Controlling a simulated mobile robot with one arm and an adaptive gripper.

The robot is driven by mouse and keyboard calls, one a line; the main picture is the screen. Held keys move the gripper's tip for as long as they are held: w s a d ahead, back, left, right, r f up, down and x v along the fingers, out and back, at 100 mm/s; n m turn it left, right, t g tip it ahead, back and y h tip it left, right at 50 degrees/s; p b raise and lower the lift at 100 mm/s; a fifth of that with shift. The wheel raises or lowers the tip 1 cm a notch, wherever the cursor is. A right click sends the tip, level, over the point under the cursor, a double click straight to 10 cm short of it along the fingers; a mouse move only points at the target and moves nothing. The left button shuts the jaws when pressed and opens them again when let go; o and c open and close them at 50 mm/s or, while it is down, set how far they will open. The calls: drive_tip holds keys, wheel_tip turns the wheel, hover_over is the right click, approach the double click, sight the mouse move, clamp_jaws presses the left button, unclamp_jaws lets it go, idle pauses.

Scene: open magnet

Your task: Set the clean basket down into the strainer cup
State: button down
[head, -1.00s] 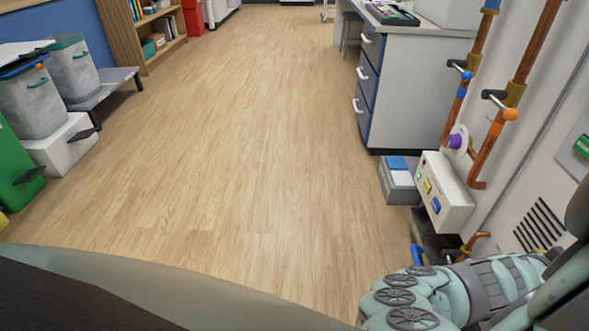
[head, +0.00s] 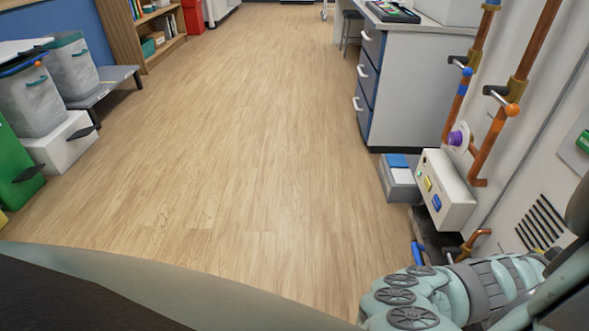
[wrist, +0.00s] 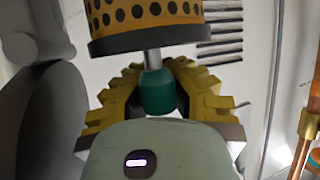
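The basket (wrist: 150,14) is a yellow cylinder with rows of dark holes and a grey rim at its lower end. It shows only in part at the top of the wrist view. A metal stem joins it to a teal grip (wrist: 158,92). The yellow ribbed fingers of my gripper (wrist: 158,78) stand on both sides of this grip and appear closed on it. The basket is held out beyond the fingers, with no support visible. The head view does not show my gripper or the basket. I cannot make out the strainer cup in either view.
Copper pipes (head: 525,50) with valve handles run up the right wall. A white control box (head: 445,192) and a grey bin (head: 399,180) stand near them. A slotted vent (head: 540,222) is in the wall. The wooden floor (head: 230,150) is clear in the middle.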

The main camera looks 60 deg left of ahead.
drive_tip(key=shift+f+b, duration=0.65)
drive_tip(key=shift+f, duration=0.45)
idle(0.4)
drive_tip(key=c, duration=1.1)
unclamp_jaws()
drive_tip(key=shift+o, duration=0.2)
